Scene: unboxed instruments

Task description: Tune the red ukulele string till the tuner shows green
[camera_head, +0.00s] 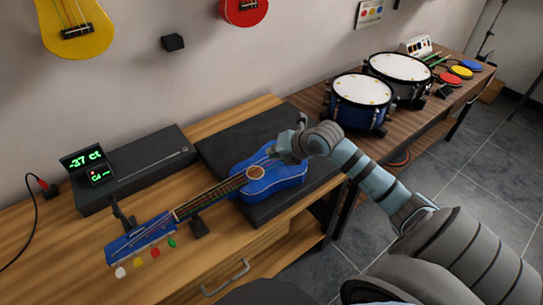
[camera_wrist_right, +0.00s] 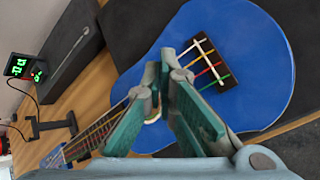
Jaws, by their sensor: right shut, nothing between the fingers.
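The blue ukulele (camera_head: 265,183) lies on a dark mat (camera_head: 215,150), its neck pointing to the lower left. Its headstock (camera_head: 140,238) has white, yellow, red (camera_head: 155,253) and green pegs along the near side. Coloured strings run to the bridge, where a red string (camera_wrist_right: 208,68) shows in the right wrist view. The tuner display (camera_head: 86,161) reads about -37 ct in green, with a smaller note box below it. My right gripper (camera_head: 281,150) is shut and empty over the ukulele body near the bridge; whether it touches a string is unclear. My left gripper is out of view.
A long black box (camera_head: 140,168) lies behind the neck. Dark supports (camera_head: 198,226) stand by the neck. Drums (camera_head: 360,100) stand on the right-hand table. Yellow and red ukuleles hang on the wall. Bare wood is free at the table's left.

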